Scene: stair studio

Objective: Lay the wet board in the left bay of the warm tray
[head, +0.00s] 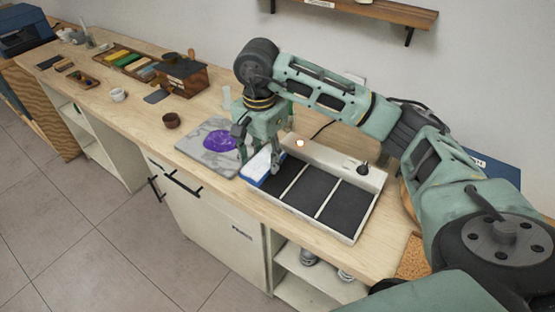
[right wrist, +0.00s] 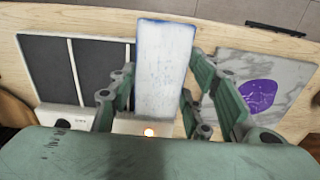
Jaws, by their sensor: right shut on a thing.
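The wet board (head: 259,169) is a pale, flat rectangle with blue edges. It is also large in the middle of the right wrist view (right wrist: 165,65). My right gripper (head: 259,165) is shut on it, with a finger on either side. The warm tray (head: 352,234) is a white frame with dark bays split by pale dividers. The middle bay (head: 308,189) and right bay (head: 345,206) look empty. My left gripper is not in view.
A grey marbled slab (head: 190,147) with a purple patch (head: 219,141) lies just left of the board. A small brown bowl (head: 171,120) and white cup (head: 118,94) stand farther left. A cable (head: 321,130) runs behind the tray. The counter's front edge is close.

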